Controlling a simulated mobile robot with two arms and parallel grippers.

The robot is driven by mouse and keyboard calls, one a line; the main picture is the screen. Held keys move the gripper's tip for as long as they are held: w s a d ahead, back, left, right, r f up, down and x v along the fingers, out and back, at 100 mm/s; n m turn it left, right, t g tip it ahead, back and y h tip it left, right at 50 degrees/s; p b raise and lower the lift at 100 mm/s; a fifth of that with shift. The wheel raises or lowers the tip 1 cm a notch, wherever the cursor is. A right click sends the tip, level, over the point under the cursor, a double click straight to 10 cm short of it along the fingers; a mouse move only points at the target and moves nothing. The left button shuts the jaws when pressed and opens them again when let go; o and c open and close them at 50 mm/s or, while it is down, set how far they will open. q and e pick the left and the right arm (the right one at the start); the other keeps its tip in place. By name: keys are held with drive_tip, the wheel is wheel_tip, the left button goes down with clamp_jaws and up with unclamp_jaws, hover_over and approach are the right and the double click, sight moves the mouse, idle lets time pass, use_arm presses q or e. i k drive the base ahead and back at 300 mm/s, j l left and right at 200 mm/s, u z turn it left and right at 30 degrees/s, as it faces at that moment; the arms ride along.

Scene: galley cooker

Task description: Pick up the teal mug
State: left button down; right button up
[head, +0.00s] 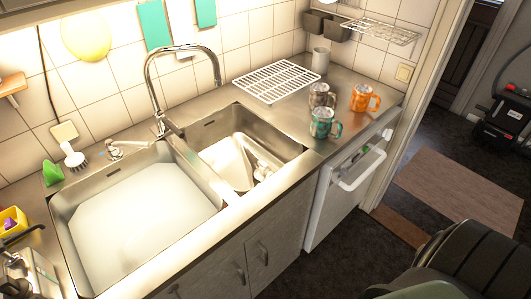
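The teal mug (322,123) stands upright on the steel counter (345,135), close to the right rim of the small sink basin and near the counter's front edge. Its handle points right. A grey-brown mug (320,95) stands just behind it, and an orange mug (361,98) stands behind it to the right. The teal mug appears apart from both and nothing covers it. Neither of my grippers shows in the head view.
The double sink (235,205) fills the counter's middle, with a tall tap (150,75) behind. A white rack (276,82) and a grey cup (320,58) stand behind the mugs. A white appliance door with handle (345,195) is below. A dark rounded object (475,262) is at lower right.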

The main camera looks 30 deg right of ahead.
sight(327, 125)
drive_tip(key=z, duration=0.8)
drive_tip(key=l+u, duration=0.15)
drive_tip(key=l, duration=0.15)
